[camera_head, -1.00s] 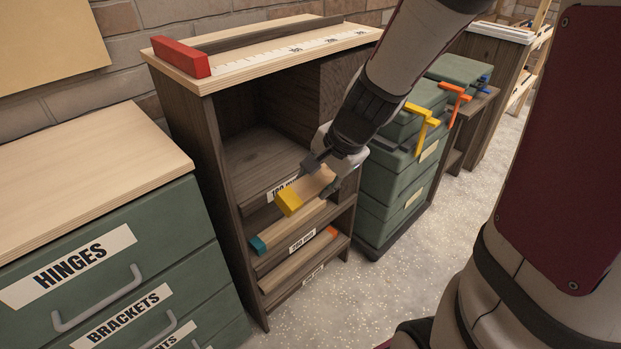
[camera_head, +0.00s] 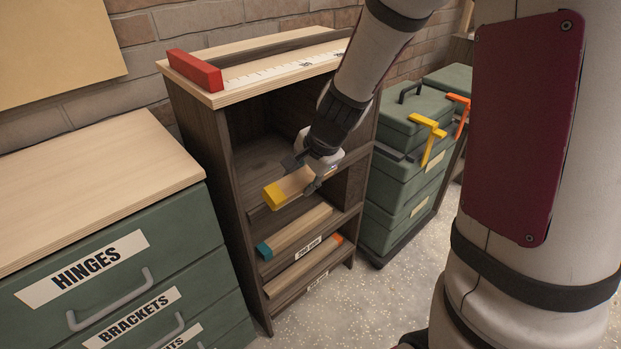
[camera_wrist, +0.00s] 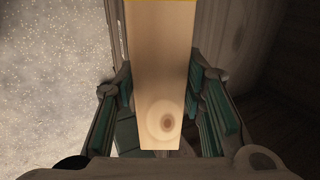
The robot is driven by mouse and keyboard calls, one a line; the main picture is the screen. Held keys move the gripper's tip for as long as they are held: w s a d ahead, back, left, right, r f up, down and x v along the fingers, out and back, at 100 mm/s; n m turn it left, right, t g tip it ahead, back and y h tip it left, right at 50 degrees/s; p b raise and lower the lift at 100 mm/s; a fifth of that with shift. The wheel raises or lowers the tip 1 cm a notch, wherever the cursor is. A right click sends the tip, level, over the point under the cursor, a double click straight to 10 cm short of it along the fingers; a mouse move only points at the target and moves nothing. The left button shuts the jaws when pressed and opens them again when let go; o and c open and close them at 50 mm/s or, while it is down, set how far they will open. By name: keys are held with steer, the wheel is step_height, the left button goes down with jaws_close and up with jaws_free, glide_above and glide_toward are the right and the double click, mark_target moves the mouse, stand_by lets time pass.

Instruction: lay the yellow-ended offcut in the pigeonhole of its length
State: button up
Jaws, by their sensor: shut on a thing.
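The yellow-ended offcut (camera_head: 286,187) is a short pale wood block with a yellow end toward the left. My gripper (camera_head: 311,171) is shut on it and holds it in front of the upper openings of the dark wood pigeonhole rack (camera_head: 191,140). In the wrist view the offcut (camera_wrist: 160,75) lies between the two finger pads, with a knot near its close end and a thin yellow edge at the top. The offcut and my gripper hide the upper shelf's label. A teal-ended offcut (camera_head: 295,232) and an orange-ended offcut (camera_head: 305,265) lie in lower pigeonholes.
A ruler (camera_head: 275,75) with a red stop block (camera_head: 195,70) is on the rack's top. Green labelled drawers (camera_head: 130,285) stand left. Speckled floor is clear in front.

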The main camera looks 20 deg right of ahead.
steer(key=shift+w+a+f+p, duration=0.1)
steer(key=shift+w+a+p, duration=0.45)
steer(key=shift+w, duration=0.75)
steer(key=shift+w+a+f+p, duration=0.1)
steer(key=shift+w+a+p, duration=0.2)
steer(key=shift+w+p, duration=0.8)
steer(key=shift+w+a+f+p, duration=0.1)
steer(key=shift+w+a+p, duration=0.3)
steer(key=shift+w, duration=1.15)
steer(key=shift+f+b, duration=0.85)
steer(key=shift+b, duration=0.2)
steer(key=o, duration=1.4)
steer(key=shift+s, duration=0.1)
steer(key=v, duration=1.2)
